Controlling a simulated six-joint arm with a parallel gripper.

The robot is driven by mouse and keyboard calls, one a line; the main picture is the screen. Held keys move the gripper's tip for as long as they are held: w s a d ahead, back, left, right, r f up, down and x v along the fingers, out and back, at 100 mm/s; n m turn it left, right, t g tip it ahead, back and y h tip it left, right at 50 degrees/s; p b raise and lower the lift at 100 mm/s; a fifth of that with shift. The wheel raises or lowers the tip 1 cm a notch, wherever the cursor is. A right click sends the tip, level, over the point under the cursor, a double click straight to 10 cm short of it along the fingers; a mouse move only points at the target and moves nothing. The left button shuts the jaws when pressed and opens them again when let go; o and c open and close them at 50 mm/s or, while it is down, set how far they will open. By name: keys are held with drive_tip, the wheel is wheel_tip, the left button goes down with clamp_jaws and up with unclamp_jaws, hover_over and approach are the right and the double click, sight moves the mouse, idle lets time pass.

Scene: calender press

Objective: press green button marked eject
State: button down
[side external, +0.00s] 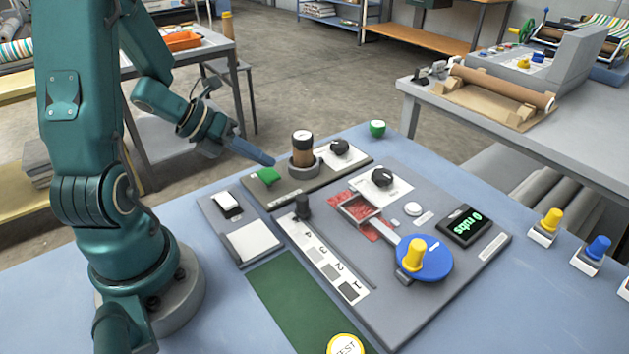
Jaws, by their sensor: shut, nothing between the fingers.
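A green button (266,176) sits at the left end of a dark grey panel (286,194) at the back left of the blue table. Its label is too small to read. My gripper (268,160) is shut and empty, reaching in from the left with its blue-grey fingers pointing right and down. In the picture the fingertips are just above and behind the green button. A gap shows between them, and I cannot tell the exact height.
A brown cylinder (302,152) in a grey holder and a black knob (340,147) stand on the same panel. A larger grey panel (425,290) holds a blue disc (425,262) with a yellow handle. A white rocker switch (228,203) is nearer my base. A green mat (298,300) lies in front.

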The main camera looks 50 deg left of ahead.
sight(262, 175)
drive_tip(key=shift+r, duration=2.5)
